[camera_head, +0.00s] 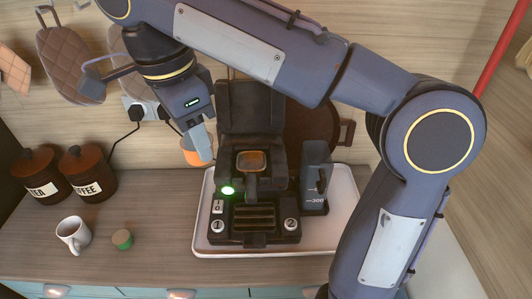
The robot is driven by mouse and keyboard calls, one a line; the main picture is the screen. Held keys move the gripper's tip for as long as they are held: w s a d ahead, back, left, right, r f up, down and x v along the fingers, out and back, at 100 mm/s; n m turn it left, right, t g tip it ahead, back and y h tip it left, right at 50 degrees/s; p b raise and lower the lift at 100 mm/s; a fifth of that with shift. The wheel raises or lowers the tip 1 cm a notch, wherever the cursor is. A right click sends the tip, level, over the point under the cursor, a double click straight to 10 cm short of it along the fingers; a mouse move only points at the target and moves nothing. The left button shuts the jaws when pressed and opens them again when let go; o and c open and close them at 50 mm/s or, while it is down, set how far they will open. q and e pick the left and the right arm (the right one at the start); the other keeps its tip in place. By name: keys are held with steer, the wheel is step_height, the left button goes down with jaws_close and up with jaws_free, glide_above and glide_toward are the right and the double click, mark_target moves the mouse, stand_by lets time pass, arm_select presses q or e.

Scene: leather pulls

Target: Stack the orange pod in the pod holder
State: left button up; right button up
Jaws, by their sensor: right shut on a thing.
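My right gripper (203,138) reaches down from the top, left of the black coffee machine (232,105). It is shut on the orange pod (192,155), which hangs above the counter beside the machine's upper left side. The fingers cover part of the pod. An orange-rimmed cup-like part (251,162) sits at the front of the machine and may be the pod holder; I cannot tell for sure. My left gripper is not in view.
The machine stands on a white tray (343,212), with a dark grey unit (315,178) at its right.

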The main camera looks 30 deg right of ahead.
steer(key=w+d+f, duration=0.1)
steer(key=d+f, duration=0.2)
steer(key=d, duration=0.1)
steer(key=w+d+f, duration=0.2)
steer(key=d+f, duration=0.1)
steer(key=d, duration=0.1)
steer(key=w+d+f, duration=0.2)
steer(key=d+f, duration=0.1)
steer(key=d, duration=0.1)
steer(key=shift+w+f, duration=0.15)
steer(key=shift+f, duration=0.05)
step_height(320, 180, down, 3)
steer(key=shift+d+f, duration=0.1)
steer(key=shift+d, duration=0.05)
steer(key=shift+f, duration=0.1)
steer(key=shift+f, duration=0.1)
